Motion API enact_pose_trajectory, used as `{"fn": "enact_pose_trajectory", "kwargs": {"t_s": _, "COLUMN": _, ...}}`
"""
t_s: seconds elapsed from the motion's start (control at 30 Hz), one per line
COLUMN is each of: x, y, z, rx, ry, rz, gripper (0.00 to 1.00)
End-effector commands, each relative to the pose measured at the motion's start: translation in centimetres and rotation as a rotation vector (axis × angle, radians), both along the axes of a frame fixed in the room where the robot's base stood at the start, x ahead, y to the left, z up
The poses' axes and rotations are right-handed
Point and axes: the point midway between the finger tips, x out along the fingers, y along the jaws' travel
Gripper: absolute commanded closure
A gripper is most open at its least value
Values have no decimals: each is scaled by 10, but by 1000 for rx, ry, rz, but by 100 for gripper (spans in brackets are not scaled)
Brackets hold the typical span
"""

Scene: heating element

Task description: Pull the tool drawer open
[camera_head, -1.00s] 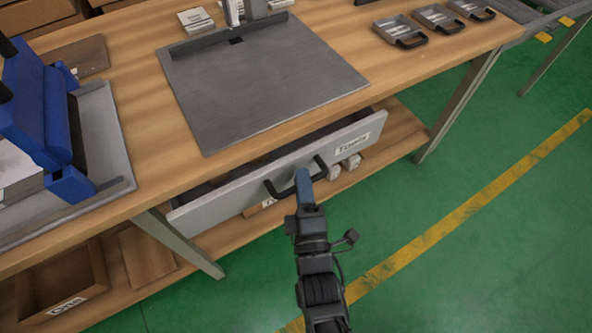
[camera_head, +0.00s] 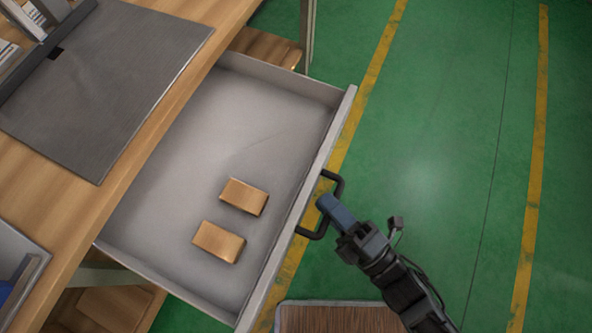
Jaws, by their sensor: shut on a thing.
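The tool drawer (camera_head: 262,101) is a grey metal drawer under the wooden workbench. It stands far out from the bench, and its inside floor shows. A dark U-shaped handle (camera_head: 338,183) sits on its front panel. My gripper (camera_head: 325,203) is at the handle, with its blue-grey fingers shut on the bar. The exact contact between fingers and bar is partly hidden. Two small tan blocks (camera_head: 244,196) lie apart on the drawer floor. The label on the drawer's front faces away from this view.
The wooden workbench (camera_head: 130,175) with a dark metal plate (camera_head: 105,80) is at the left. A lower wooden shelf (camera_head: 265,47) shows behind the drawer. A brown, grey-edged surface (camera_head: 340,318) is at the bottom. The green floor (camera_head: 440,120) to the right is clear.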

Motion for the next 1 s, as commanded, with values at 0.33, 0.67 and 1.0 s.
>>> {"fn": "enact_pose_trajectory", "kwargs": {"t_s": 0.33, "x": -21, "y": -53, "z": -2, "rx": -2, "ry": 3, "rz": -3, "gripper": 100}}
{"fn": "enact_pose_trajectory", "kwargs": {"t_s": 0.67, "x": -26, "y": -64, "z": -1, "rx": -3, "ry": 2, "rz": -3, "gripper": 100}}
{"fn": "enact_pose_trajectory", "kwargs": {"t_s": 1.0, "x": -26, "y": -64, "z": -1, "rx": -2, "ry": 3, "rz": -3, "gripper": 73}}
